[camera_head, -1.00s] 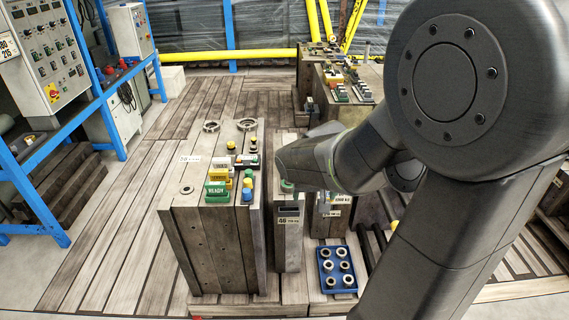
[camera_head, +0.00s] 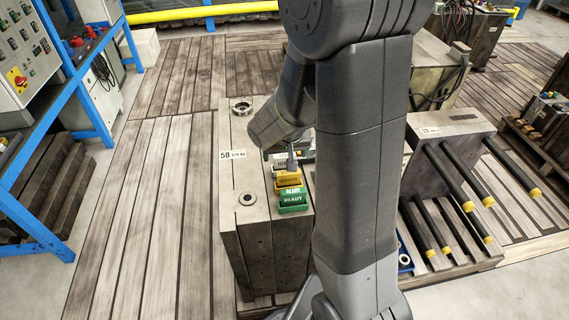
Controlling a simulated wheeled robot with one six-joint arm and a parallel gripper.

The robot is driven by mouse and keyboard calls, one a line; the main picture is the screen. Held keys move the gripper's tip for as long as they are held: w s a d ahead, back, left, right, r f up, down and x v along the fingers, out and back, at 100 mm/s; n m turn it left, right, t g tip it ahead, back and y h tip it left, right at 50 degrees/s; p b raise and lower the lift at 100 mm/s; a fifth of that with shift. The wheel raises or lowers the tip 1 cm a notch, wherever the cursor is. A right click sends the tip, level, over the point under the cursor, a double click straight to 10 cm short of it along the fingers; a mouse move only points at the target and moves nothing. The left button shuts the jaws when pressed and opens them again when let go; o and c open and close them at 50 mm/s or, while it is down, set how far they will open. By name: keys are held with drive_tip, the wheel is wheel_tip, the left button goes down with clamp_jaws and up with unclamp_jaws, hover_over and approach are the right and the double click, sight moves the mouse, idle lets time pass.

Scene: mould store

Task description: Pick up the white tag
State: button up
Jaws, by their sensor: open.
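The white tag (camera_head: 280,162) stands at the far end of a short row of lettered tags on top of a steel mould block (camera_head: 240,182). Its dark lettering is only partly readable. My gripper (camera_head: 279,155) is open and points down just above and around the white tag. I cannot tell whether its fingers touch the tag. My arm hides what lies to the right of the row.
The block carries a "58" label (camera_head: 234,154) and metal rings (camera_head: 241,106). Another block with dark rods (camera_head: 447,172) stands to the right. A blue rack (camera_head: 75,75) stands at the left. The plank floor (camera_head: 150,200) between rack and block is clear.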

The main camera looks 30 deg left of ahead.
sight(285, 156)
drive_tip(key=x, duration=0.4)
drive_tip(key=shift+w, duration=0.2)
drive_tip(key=c, duration=1.1)
drive_tip(key=shift+o, duration=0.2)
wheel_tip(285, 156, up, 10)
drive_tip(key=shift+r+p, duration=0.1)
drive_tip(key=shift+p, duration=0.7)
